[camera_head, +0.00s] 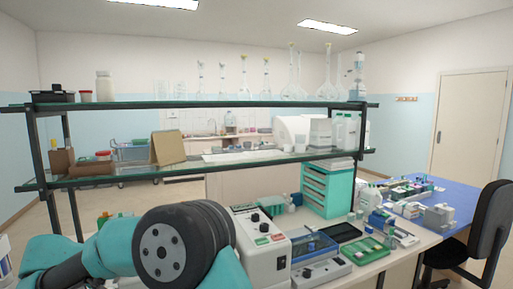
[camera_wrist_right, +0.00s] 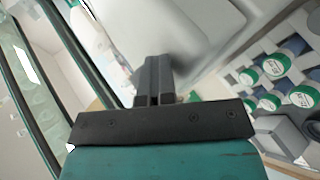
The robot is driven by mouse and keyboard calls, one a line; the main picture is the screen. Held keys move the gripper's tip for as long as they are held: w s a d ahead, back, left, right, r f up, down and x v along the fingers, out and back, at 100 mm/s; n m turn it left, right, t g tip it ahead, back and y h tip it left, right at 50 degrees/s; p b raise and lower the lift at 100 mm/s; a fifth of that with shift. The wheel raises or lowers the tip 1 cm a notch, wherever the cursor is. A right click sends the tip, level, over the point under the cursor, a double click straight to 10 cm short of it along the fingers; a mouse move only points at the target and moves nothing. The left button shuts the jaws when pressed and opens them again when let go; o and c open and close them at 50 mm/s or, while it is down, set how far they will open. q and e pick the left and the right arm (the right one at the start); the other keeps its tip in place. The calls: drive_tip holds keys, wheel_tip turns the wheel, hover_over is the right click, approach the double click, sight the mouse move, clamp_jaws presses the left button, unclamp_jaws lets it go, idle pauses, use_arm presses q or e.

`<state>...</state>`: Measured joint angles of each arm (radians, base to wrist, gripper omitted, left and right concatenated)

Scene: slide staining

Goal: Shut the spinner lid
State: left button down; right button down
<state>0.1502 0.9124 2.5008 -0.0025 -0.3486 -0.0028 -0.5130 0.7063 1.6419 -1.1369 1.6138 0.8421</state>
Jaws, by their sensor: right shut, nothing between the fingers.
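My right gripper (camera_wrist_right: 155,78) is shut and empty in the right wrist view, its two dark fingers pressed together. A large pale grey, smooth surface (camera_wrist_right: 200,25) with a rounded edge lies just beyond the fingertips; it may be part of the spinner or its lid. I cannot tell whether the fingers touch it. In the head view a white instrument (camera_head: 262,240) with dark knobs and red markings stands on the bench; I cannot tell if it is the spinner. One of my teal arms hides the bench left of it. My left gripper is not in view.
Green-capped containers (camera_wrist_right: 303,96) sit in a rack near the fingers' right side. In the head view, glass shelves (camera_head: 215,104) with flasks cross above the bench.

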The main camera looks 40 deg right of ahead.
drive_tip(key=shift+f, duration=0.8)
wheel_tip(320, 180, up, 6)
drive_tip(key=shift+a+f, duration=0.15)
drive_tip(key=shift+f, duration=0.1)
drive_tip(key=a+f+v, duration=0.1)
drive_tip(key=v, duration=0.8)
drive_tip(key=shift+a, duration=0.3)
drive_tip(key=shift+f, duration=0.15)
